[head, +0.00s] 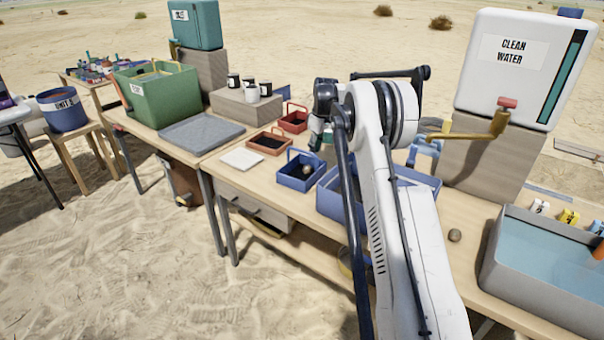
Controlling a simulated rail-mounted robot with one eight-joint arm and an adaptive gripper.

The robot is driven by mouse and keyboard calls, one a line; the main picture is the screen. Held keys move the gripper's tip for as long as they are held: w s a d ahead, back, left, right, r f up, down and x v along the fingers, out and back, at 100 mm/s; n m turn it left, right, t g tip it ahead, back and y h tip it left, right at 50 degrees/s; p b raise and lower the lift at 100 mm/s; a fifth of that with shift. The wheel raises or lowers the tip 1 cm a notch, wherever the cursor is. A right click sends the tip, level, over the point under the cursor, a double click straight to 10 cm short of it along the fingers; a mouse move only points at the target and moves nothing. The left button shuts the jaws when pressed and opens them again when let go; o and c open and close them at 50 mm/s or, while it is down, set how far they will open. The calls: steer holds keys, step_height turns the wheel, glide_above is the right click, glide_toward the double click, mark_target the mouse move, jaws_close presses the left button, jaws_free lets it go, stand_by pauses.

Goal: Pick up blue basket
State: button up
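The small blue basket (296,180) with a raised handle stands on the wooden table, left of my arm. A small roundish object (307,170) lies in it. My white arm reaches forward over the table and hides part of the area to the basket's right. The end of my arm, with what seems to be my gripper (317,133), is small and partly hidden just behind and above the basket. It looks apart from the basket's handle, but I cannot tell the exact distance. Its fingers are not clear enough to show whether they are open.
Two red baskets (268,144) stand behind the blue one, with a white tile (242,159) to its left. A larger blue bin (330,203) is right, partly behind my arm. A grey water basin (498,262) and clean water tank (515,85) stand farther right.

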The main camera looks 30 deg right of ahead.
mark_target(302, 164)
steer(key=f, duration=0.1)
steer(key=f+b, duration=0.1)
steer(key=f, duration=0.2)
steer(key=shift+w+a+f, duration=0.25)
steer(key=shift+w+f, duration=0.05)
steer(key=shift+w, duration=0.05)
steer(key=shift+c, duration=0.2)
jaws_close()
steer(key=shift+r, duration=0.2)
